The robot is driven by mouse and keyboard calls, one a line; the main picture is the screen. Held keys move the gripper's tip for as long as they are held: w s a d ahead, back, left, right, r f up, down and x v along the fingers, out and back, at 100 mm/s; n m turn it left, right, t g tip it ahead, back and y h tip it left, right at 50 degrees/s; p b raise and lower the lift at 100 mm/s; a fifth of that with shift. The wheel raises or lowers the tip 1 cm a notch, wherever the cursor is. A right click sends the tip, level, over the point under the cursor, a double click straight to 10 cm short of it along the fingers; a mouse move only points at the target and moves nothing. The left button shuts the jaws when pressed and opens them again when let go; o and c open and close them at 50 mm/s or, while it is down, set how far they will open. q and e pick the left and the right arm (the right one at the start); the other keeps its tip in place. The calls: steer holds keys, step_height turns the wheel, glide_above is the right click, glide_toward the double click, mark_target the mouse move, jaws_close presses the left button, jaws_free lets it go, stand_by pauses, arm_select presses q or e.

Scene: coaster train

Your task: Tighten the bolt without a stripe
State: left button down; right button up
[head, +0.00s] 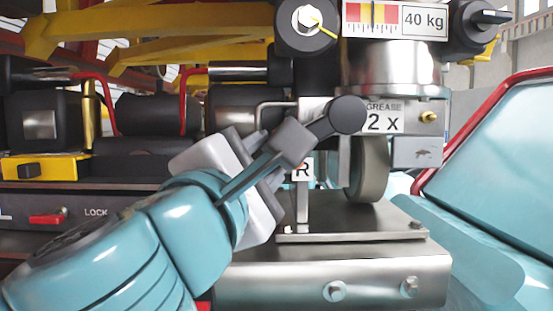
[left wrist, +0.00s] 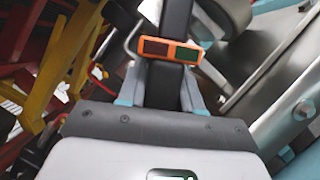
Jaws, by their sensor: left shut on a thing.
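My left gripper (head: 268,163) is shut on a dark wrench-like tool (head: 346,115), whose round head reaches right, in front of the wheel assembly. In the left wrist view, the fingers (left wrist: 165,92) grip the tool's black bar (left wrist: 176,22), which carries an orange display (left wrist: 170,50). A pale bolt with a yellow stripe (head: 306,18) sits in a black round mount at the top. On the steel block's front face are a left bolt (head: 335,291) and a right bolt (head: 410,287), with no visible stripe. The tool touches neither. My right gripper is out of view.
The steel block (head: 255,281) stands below the wheel (head: 370,168). A GREASE 2 X label (head: 384,117) and a 40 kg scale plate (head: 396,19) are above. A black knob (head: 485,16) is at upper right. A teal panel with a red edge (head: 500,140) bounds the right.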

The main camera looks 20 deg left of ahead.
arm_select(q)
steer(key=shift+w+a+r, duration=0.1)
steer(key=shift+w+a, duration=0.25)
steer(key=shift+w, duration=0.45)
steer(key=shift+w+a, duration=0.15)
steer(key=shift+w, duration=0.05)
steer(key=shift+w+a+p, duration=0.25)
steer(key=shift+w+p, duration=0.35)
steer(key=shift+w, duration=0.2)
stand_by(3.3)
steer(key=shift+s+d, duration=0.1)
steer(key=shift+s, duration=0.05)
steer(key=shift+s+d, duration=0.3)
steer(key=shift+s, duration=0.7)
steer(key=shift+s+d, duration=0.25)
steer(key=shift+s, duration=0.7)
